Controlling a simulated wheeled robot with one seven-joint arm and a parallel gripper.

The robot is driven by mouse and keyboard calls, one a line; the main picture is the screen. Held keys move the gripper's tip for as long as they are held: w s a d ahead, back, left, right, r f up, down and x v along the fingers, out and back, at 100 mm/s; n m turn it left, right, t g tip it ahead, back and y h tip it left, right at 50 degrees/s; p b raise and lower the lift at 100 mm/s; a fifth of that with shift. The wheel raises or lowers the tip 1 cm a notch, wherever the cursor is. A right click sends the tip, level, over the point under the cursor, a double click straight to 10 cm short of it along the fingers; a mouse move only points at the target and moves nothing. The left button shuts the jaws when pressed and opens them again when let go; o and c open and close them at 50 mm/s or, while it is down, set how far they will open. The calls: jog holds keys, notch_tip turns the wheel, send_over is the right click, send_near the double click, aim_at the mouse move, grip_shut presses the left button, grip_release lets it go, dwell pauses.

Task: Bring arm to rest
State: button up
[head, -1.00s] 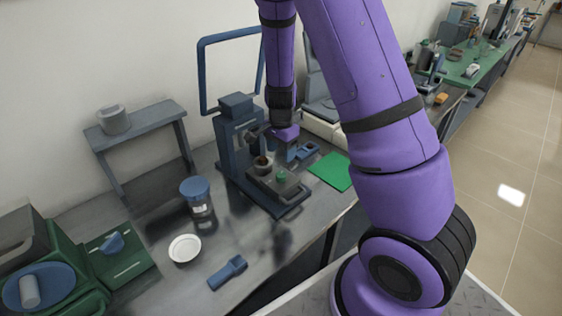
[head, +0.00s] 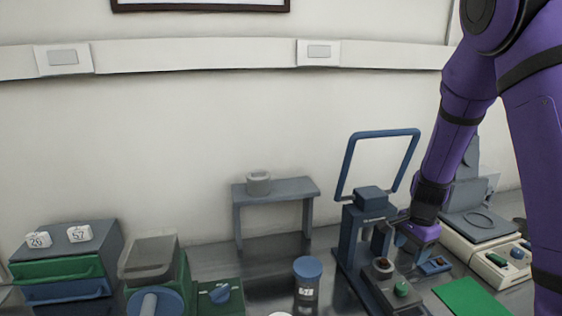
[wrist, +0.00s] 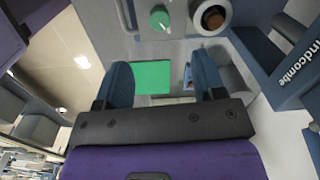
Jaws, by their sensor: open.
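My purple arm comes in from the right in the head view and reaches down to the bench. My gripper (head: 408,240) is beside the blue-grey furnace device (head: 352,236), partly hidden there. In the wrist view my gripper (wrist: 164,84) shows two blue fingers spread apart, with nothing between them. A small crucible (head: 383,266) sits on the device's base. In the wrist view it shows as a round cup with a brown inside (wrist: 213,17), beside a green knob (wrist: 159,18).
A green mat (head: 470,298) lies right of the device. A blue-lidded jar (head: 307,278) stands to its left. A small grey shelf (head: 275,189) holds a grey pot (head: 258,183). Drawers (head: 68,268) stand far left, a white balance (head: 488,250) at right. The blue frame (head: 380,134) rises behind the device.

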jog(key=s+a+r+n+t+y, duration=0.1)
jog(key=s+r+n, duration=0.1)
jog(key=r, duration=0.3)
jog(key=s+a+r+n, duration=0.1)
jog(key=s+a+r, duration=0.1)
jog(key=r, duration=0.3)
jog(key=s+a+r+n+t, duration=0.1)
jog(key=s+r+n+t, duration=0.1)
jog(key=s+r+n, duration=0.3)
jog(key=s+a+r+n+t+h, duration=0.1)
jog(key=s+r+n, duration=0.5)
jog(key=s+r, duration=0.6)
jog(key=s+a, duration=0.1)
jog(key=s, duration=0.3)
jog(key=shift+r+t, duration=0.15)
jog(key=shift+t, duration=0.25)
